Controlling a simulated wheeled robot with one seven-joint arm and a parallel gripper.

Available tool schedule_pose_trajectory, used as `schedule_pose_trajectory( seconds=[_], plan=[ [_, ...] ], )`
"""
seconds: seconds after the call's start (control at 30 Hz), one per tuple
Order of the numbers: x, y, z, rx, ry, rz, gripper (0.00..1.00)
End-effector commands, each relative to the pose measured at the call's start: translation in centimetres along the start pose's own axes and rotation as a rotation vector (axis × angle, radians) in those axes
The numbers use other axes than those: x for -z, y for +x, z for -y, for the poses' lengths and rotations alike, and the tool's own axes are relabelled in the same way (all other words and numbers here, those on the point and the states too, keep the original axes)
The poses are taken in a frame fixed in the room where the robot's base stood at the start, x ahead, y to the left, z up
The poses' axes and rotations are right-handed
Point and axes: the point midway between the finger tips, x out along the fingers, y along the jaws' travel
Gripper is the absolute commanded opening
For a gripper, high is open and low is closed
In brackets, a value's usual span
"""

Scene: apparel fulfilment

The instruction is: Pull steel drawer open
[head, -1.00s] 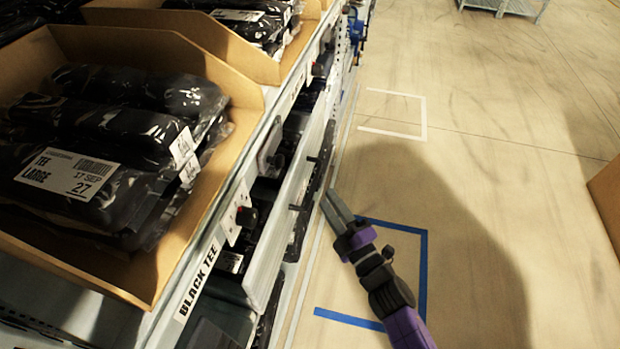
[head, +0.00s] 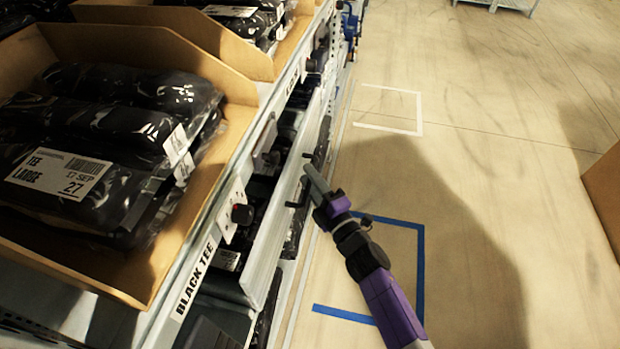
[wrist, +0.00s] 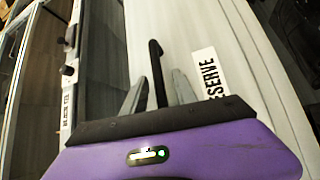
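The steel drawer's long pale grey front (head: 268,245) runs along the rack's side, below the black tee label. In the wrist view the front (wrist: 205,30) carries a white label ending in "SERVE". A black bar handle (wrist: 156,62) stands out from this front. My gripper (head: 308,174) is at the drawer front in the head view. In the wrist view my gripper (wrist: 158,92) has its two grey fingers apart, one on each side of the handle's near end. I see gaps between fingers and handle; whether they touch it lower down is hidden.
Cardboard bins (head: 190,52) of bagged black tees sit on the rack above.

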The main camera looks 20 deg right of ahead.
Motion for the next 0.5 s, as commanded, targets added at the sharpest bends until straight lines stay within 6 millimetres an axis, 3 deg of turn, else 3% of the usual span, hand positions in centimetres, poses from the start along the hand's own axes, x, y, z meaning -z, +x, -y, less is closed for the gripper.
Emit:
schedule_pose_trajectory(
  seconds=[0.17,0.33,0.5],
  plan=[
    [0.02,0.01,0.00,0.000,0.000,0.000,0.34],
    [0.02,0.00,-0.01,0.000,0.000,0.000,0.03],
    [0.01,-0.01,-0.01,0.000,0.000,0.000,0.00]
  ],
)
